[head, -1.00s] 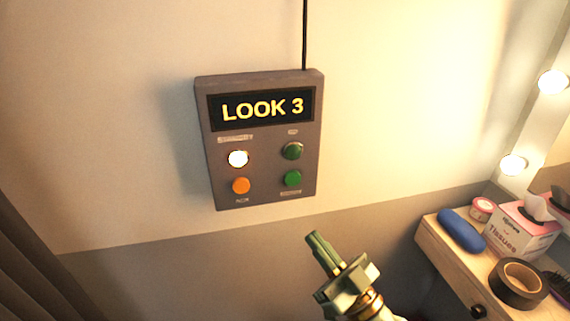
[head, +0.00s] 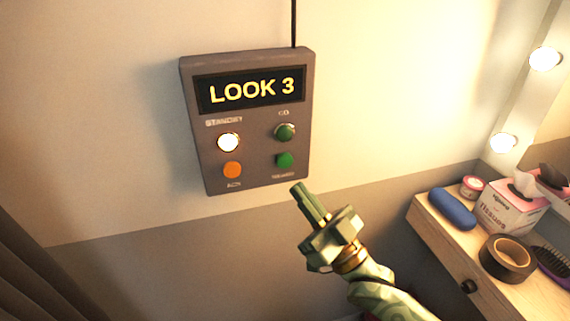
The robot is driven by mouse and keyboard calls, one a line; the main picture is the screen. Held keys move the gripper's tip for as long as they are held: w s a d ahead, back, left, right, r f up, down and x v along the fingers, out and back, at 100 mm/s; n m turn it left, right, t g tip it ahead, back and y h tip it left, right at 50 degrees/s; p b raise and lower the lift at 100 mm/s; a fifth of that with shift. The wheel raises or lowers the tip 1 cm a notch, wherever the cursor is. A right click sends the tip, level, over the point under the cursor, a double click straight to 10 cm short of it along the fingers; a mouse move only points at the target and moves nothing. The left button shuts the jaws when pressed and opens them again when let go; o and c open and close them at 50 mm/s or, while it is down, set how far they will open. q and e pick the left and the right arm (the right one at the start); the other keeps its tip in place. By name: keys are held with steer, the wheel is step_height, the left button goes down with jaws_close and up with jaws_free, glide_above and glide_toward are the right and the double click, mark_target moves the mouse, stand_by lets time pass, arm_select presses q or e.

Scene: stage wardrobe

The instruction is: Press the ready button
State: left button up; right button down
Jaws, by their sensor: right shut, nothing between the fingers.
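A grey cue panel (head: 249,183) hangs on the wall, with a display (head: 251,91) reading LOOK 3. Below the display are a lit white button (head: 228,142) marked STANDBY, a dark green button (head: 285,132) marked GO, an orange button (head: 232,170) marked ACK, and a lower green button (head: 284,160). The label under the lower green button is blurred but seems to read READY. My right gripper (head: 300,190) is shut and empty, its fingertips just below and right of that green button, apart from it in the picture. My left gripper is not in view.
A wooden dresser (head: 436,236) at the right holds a blue case (head: 452,209), a tissue box (head: 508,209), a black tape roll (head: 509,259), a small pink-lidded jar (head: 473,186) and a brush (head: 555,264). A dark curtain (head: 38,275) hangs at lower left. A cable (head: 294,22) runs up from the panel.

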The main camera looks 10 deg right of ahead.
mark_target(281, 158)
steer(key=shift+w+a+b, duration=0.1)
steer(key=shift+w+b, duration=0.55)
steer(key=shift+w, duration=2.15)
steer(key=shift+w, duration=0.15)
steer(key=shift+w, duration=0.25)
steer(key=shift+w, duration=0.4)
stand_by(0.4)
steer(key=shift+s, duration=0.15)
steer(key=shift+s+p, duration=0.45)
steer(key=shift+s, duration=0.25)
